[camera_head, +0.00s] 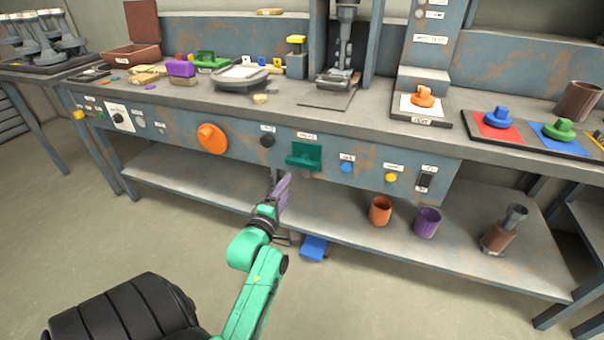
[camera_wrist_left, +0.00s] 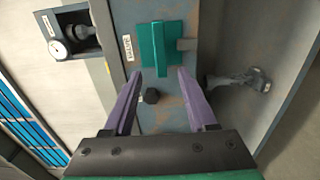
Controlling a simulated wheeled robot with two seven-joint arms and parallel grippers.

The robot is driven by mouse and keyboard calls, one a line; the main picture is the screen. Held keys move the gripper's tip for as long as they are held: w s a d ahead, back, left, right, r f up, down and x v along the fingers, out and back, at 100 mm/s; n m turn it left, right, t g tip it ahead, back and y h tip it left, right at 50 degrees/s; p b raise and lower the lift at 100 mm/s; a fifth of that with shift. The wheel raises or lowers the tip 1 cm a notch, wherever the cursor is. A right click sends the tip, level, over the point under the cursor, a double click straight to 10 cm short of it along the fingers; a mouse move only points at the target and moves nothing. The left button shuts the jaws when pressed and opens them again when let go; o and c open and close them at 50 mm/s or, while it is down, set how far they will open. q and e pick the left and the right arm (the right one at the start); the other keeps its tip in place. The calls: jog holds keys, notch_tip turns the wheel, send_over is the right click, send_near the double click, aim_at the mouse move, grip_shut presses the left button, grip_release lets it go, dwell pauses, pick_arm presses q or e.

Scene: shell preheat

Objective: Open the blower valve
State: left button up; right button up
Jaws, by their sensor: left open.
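The control panel along the bench front carries a green handle on a green plate (camera_head: 304,155), with a small white label above it that I cannot read surely. I take it to be the blower valve. It also shows in the left wrist view (camera_wrist_left: 161,47), just beyond the fingertips. My left gripper (camera_head: 284,188) is below and slightly left of the handle in the head view. In the left wrist view its purple fingers (camera_wrist_left: 159,74) are spread apart and empty, with the handle ahead between them, apart from it. My right gripper is not in view.
A black knob (camera_head: 267,141) and a large orange knob (camera_head: 212,138) are left of the handle. Blue (camera_head: 346,167) and yellow (camera_head: 391,177) buttons are to its right. Orange (camera_head: 380,210) and purple (camera_head: 428,222) cups stand on the lower shelf. Space before the panel is clear.

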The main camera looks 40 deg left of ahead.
aim_at(301, 166)
pick_arm(q)
jog(key=b+x, duration=0.2)
jog(key=x, duration=1)
jog(key=shift+w+f, duration=0.1)
jog(key=shift+w+a, duration=0.15)
jog(key=shift+w, duration=0.15)
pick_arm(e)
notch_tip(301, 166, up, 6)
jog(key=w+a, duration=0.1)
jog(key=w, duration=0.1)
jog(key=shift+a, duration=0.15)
pick_arm(q)
jog(key=shift+c, duration=0.3)
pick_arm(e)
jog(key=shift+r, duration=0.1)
pick_arm(q)
grip_shut()
